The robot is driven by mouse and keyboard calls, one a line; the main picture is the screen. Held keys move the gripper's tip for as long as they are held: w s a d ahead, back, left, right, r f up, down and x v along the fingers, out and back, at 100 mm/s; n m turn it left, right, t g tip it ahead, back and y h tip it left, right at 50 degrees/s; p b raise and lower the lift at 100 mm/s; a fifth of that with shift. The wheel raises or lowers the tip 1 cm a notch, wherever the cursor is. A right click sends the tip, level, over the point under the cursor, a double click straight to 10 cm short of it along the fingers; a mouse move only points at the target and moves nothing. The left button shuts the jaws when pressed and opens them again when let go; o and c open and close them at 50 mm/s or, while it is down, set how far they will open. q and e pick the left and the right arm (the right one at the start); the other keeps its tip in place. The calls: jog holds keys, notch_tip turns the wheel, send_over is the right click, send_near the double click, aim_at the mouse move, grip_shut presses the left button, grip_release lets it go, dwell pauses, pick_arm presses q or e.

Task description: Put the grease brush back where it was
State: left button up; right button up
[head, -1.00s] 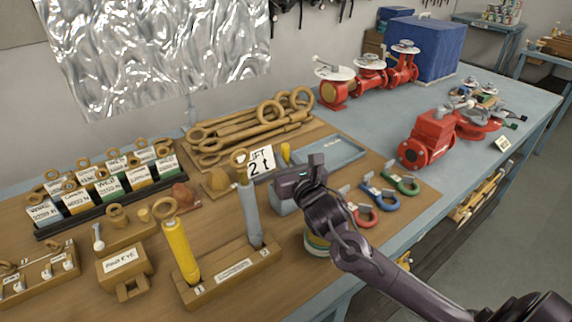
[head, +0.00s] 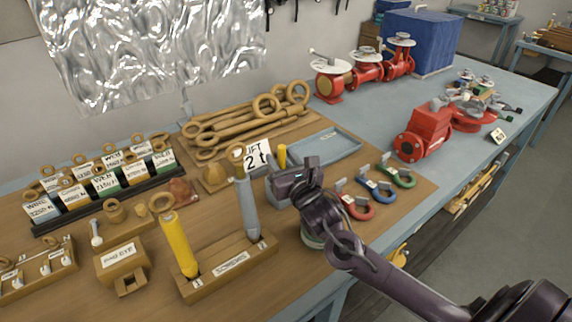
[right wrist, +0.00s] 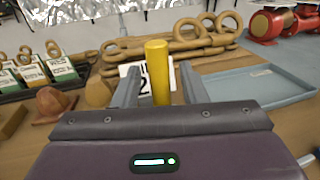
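The grease brush shows only as a thick yellow handle (head: 282,156), upright just left of my right wrist. In the right wrist view the handle (right wrist: 157,75) stands between the two fingers, and its lower part is hidden behind the gripper body. My right gripper (head: 272,190) appears shut on it, since the handle keeps its place in the gripper; finger contact is not clearly visible. A round tin (head: 311,240), partly hidden, stands below my right wrist on the wooden board. My left gripper is out of view.
A block with a yellow and a grey cylinder (head: 232,268) stands close left of my gripper. The "2 t" sign (head: 257,154) and blue tray (head: 325,148) are behind it. Red, blue and green shackles (head: 378,190) lie to the right. Bare board lies at the front.

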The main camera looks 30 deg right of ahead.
jog(key=shift+s, duration=0.3)
jog(key=shift+s+a+b, duration=0.15)
jog(key=shift+s+b, duration=0.4)
jog(key=shift+s, duration=1.35)
jog(key=shift+s+a+b, duration=0.2)
jog(key=shift+s+b, duration=0.35)
jog(key=shift+s, duration=1.35)
jog(key=shift+s+a+b, duration=0.15)
jog(key=shift+s+b, duration=0.4)
jog(key=shift+s, duration=1.35)
